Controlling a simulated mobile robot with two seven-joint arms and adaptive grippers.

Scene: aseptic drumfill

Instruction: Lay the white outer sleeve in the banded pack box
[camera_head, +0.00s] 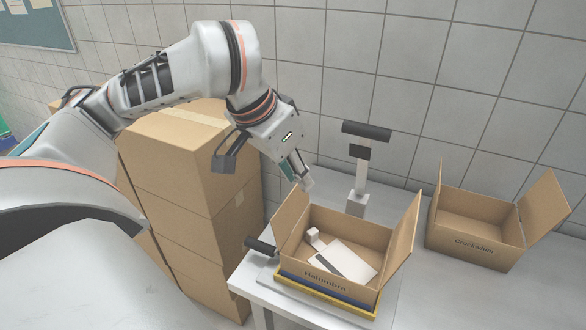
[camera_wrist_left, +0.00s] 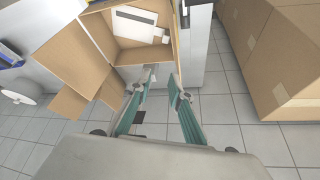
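The pack box (camera_head: 345,238), lettered "Halumbra" with a blue band low on its front, stands open on the white table. A flat white sleeve (camera_head: 352,262) with a dark stripe lies inside it, with a small white block-like piece (camera_head: 314,236) beside it. The sleeve also shows in the left wrist view (camera_wrist_left: 134,24). My left gripper (camera_head: 303,182) is above the box's left rear edge, apart from the sleeve. In the left wrist view its two teal fingers (camera_wrist_left: 162,78) are spread with nothing between them. My right gripper is not in view.
A second open carton (camera_head: 472,243), lettered "Crockwhin", stands to the right. A grey post with a dark bar (camera_head: 366,132) rises behind the pack box. Stacked closed cartons (camera_head: 190,185) stand left of the table. A yellow frame (camera_head: 325,297) surrounds the pack box's base.

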